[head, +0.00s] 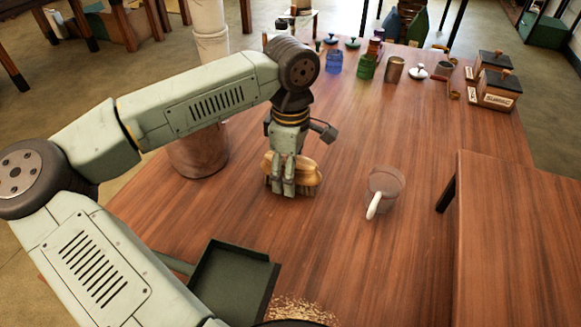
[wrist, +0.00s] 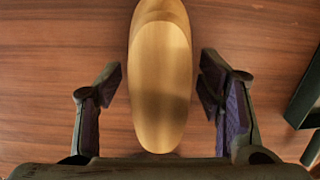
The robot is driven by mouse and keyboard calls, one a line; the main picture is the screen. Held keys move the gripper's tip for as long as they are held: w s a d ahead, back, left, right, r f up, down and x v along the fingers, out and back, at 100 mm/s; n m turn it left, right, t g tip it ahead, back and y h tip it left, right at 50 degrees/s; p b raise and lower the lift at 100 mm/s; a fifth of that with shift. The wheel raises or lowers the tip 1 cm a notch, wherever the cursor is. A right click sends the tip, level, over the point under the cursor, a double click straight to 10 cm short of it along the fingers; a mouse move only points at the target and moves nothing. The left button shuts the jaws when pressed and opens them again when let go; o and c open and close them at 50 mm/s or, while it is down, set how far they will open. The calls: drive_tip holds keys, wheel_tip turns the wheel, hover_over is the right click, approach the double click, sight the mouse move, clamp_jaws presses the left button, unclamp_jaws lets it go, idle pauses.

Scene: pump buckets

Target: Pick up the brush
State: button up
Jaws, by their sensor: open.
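The brush (head: 304,174) has a tan wooden back with bristles below and rests on the wooden table. In the wrist view its smooth oval back (wrist: 160,85) lies between my two open fingers. My gripper (head: 284,190) points down at the brush and partly covers it in the head view. In the wrist view my gripper (wrist: 163,105) is open, one finger on each side of the brush, with a gap showing on both sides.
A grey mug (head: 386,183) stands right of the brush. A dark dustpan (head: 236,283) lies nearer, and a brown bucket (head: 198,158) stands left behind my arm. Several jars (head: 366,68) and boxes (head: 498,92) stand at the back. A raised wooden surface (head: 520,230) is at right.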

drive_tip(key=shift+f, duration=0.4)
drive_tip(key=shift+c, duration=0.2)
drive_tip(key=c, duration=1.2)
drive_tip(key=shift+r, duration=0.1)
drive_tip(key=shift+c, duration=0.2)
drive_tip(key=shift+r+b, duration=0.3)
drive_tip(key=shift+r, duration=0.25)
wheel_tip(320, 180, up, 2)
drive_tip(key=shift+r+b, duration=0.1)
drive_tip(key=shift+b, duration=0.3)
drive_tip(key=s+a+b, duration=0.1)
drive_tip(key=s, duration=0.4)
drive_tip(key=s+a+r+b, duration=0.1)
drive_tip(key=s, duration=0.4)
drive_tip(key=s+a+b, duration=0.1)
drive_tip(key=s+a, duration=0.1)
drive_tip(key=s, duration=0.3)
drive_tip(key=shift+s+r+b, duration=0.3)
